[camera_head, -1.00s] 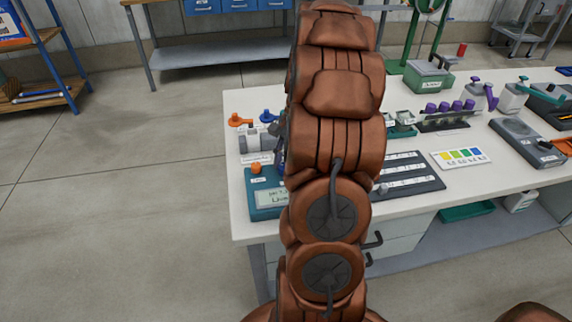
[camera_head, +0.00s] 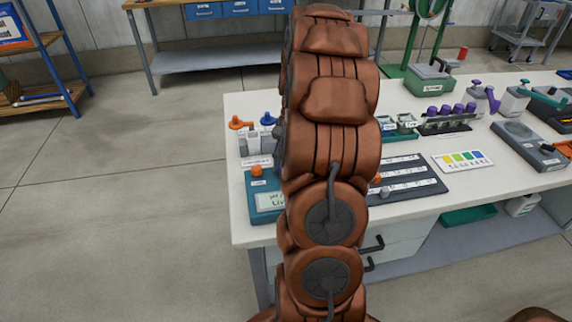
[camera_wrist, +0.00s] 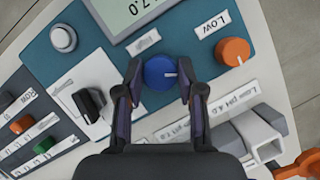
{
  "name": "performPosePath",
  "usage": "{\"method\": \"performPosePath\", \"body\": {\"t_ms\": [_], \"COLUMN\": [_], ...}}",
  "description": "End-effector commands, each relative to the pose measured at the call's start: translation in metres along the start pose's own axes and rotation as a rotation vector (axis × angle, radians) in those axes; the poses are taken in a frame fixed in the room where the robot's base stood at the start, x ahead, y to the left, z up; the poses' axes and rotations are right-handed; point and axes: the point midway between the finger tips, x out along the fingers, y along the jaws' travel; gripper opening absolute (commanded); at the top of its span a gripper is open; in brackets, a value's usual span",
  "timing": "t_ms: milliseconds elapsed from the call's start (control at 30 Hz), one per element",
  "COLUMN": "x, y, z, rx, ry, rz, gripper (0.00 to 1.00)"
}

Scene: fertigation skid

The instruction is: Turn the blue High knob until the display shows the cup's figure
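In the wrist view, the blue High knob (camera_wrist: 160,73) has a white pointer mark and sits on the teal meter panel (camera_wrist: 200,72). My gripper (camera_wrist: 159,78) is open, with one finger on each side of the knob; narrow gaps seem to show. The display (camera_wrist: 140,8) is cut off by the frame edge and reads "7.0" upside down. The orange knob (camera_wrist: 232,51) is beside the label "Low" (camera_wrist: 213,25). The cup labels (camera_wrist: 243,97) are partly hidden; one seems to read "Low pH 4.0". In the head view, my arm covers part of the meter (camera_head: 264,210).
A round grey button (camera_wrist: 63,38) and a black switch (camera_wrist: 90,103) are left of the blue knob. White cups (camera_wrist: 262,137) stand at lower right, close to my right finger. A dark rack with labelled rows (camera_head: 410,184) lies right of my arm.

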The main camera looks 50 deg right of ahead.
Motion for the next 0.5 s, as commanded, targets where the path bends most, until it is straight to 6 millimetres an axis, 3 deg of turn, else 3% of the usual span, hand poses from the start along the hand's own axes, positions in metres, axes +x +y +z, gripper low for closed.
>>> {"method": "performPosePath", "body": {"t_ms": [233, 500], "x": [0.0001, -0.0003], "y": [0.0000, 0.0000], "z": [-0.0001, -0.0003], "rx": [0.000, 0.001], "ry": [0.000, 0.001], "rz": [0.000, 0.000], "gripper": [0.63, 0.63]}}
